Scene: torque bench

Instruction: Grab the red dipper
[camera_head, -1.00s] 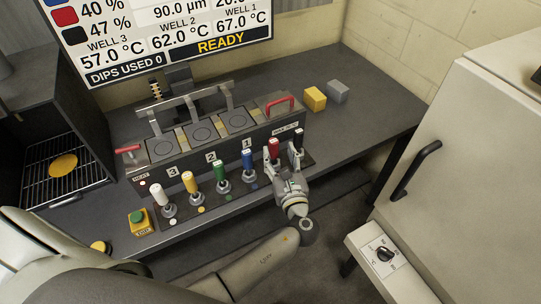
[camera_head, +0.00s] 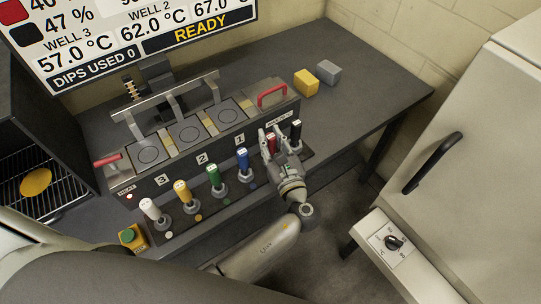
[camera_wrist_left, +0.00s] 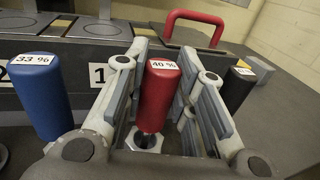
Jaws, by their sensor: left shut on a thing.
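The red dipper (camera_head: 271,139) stands upright in the front row of the bench rack, between the blue dipper (camera_head: 243,162) and the black dipper (camera_head: 296,132). In the left wrist view the red dipper (camera_wrist_left: 159,97) carries a "40 %" label on top, and its foot is in a pale holder (camera_wrist_left: 144,141). My left gripper (camera_head: 273,145) has its fingers on both sides of the red handle and is shut on it. In the wrist view its fingers (camera_wrist_left: 160,95) flank the handle left and right. My right gripper is not in view.
Green (camera_head: 214,177), yellow (camera_head: 184,195) and white (camera_head: 153,211) dippers stand to the left. Behind is a heated block (camera_head: 170,178) with numbered wells and a red handle (camera_head: 272,95). A white cabinet (camera_head: 460,190) stands at right. The bench's right side is mostly clear.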

